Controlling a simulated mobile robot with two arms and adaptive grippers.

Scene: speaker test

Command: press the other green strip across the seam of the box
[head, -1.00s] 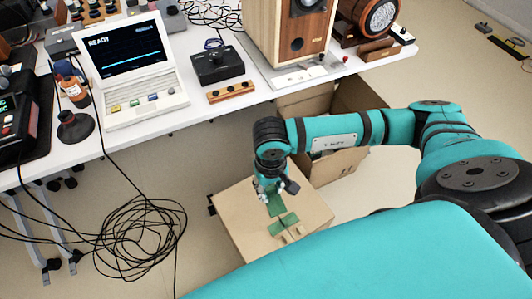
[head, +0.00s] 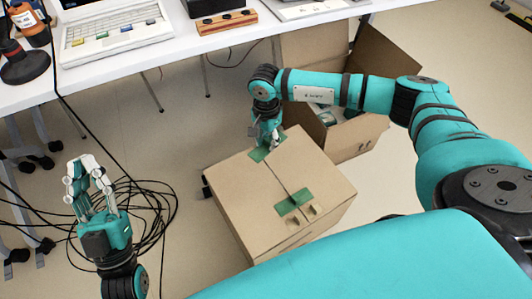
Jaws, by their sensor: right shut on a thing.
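A closed cardboard box (head: 240,190) stands on the floor, with a dark seam along its top. One green strip (head: 294,203) lies flat across the near part of the seam. The other green strip (head: 260,155) is at the far end of the seam, at the top's far edge. My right gripper (head: 270,147) is shut on this far strip and partly hides it; I cannot tell how much of it touches the cardboard. My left gripper (head: 82,178) is empty and open, well left of the box, with its fingers pointing up.
An open cardboard box (head: 358,140) with things inside stands behind and right of the closed box. A white table (head: 150,68) with a laptop (head: 110,30) runs along the back. Black cables (head: 150,205) lie coiled on the floor at left.

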